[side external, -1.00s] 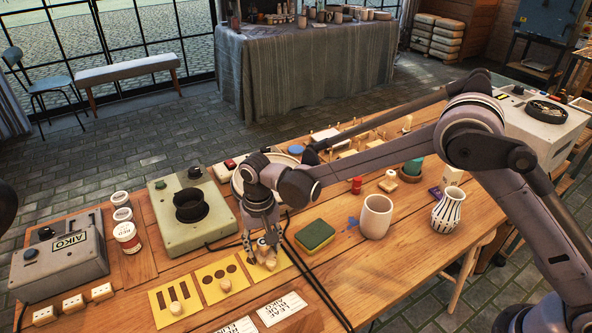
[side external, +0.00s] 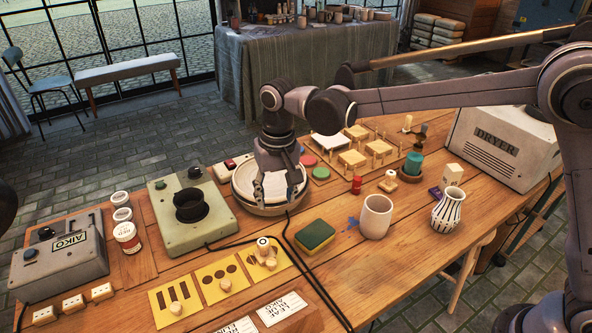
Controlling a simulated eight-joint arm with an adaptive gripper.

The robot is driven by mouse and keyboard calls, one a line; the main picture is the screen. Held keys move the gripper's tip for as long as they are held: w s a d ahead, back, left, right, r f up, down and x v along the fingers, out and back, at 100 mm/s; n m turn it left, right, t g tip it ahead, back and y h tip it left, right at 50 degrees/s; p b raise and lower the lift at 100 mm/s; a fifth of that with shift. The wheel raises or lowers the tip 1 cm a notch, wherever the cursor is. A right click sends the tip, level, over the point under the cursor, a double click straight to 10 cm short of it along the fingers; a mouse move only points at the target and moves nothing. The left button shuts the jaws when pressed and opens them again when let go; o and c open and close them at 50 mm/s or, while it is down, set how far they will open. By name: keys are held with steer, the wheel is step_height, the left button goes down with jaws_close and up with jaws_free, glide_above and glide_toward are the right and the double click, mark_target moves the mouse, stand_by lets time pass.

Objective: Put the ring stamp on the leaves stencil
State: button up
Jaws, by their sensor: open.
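Three yellow stencils lie in a row at the table's front: one with bars (side external: 161,301), one with dots (side external: 207,291), and one at the right (side external: 283,261) whose cutouts are largely covered, probably the leaves stencil. A pale wooden stamp with a dark-marked round top (side external: 263,245) stands on the right stencil, beside another pale wooden knob (side external: 270,262). It may be the ring stamp; its face is hidden. My gripper (side external: 273,198) is open and empty, pointing down over the round plate or bowl (side external: 243,202), apart from the stamps.
A green machine with a black round holder (side external: 168,221) stands left of the plate. A green and yellow sponge (side external: 315,236), a beige cup (side external: 376,217) and a striped vase (side external: 448,211) stand to the right. Dark cables cross the table beside the right stencil.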

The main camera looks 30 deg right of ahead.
steer(key=s+d+r+t, duration=0.1)
steer(key=s+d+r, duration=0.35)
steer(key=d, duration=0.35)
steer(key=s+d+n+t, duration=0.2)
steer(key=s+d+t, duration=0.3)
steer(key=s+d, duration=0.9)
steer(key=shift+s+d+f, duration=0.3)
steer(key=shift+s+d, duration=0.1)
steer(key=shift+s, duration=0.05)
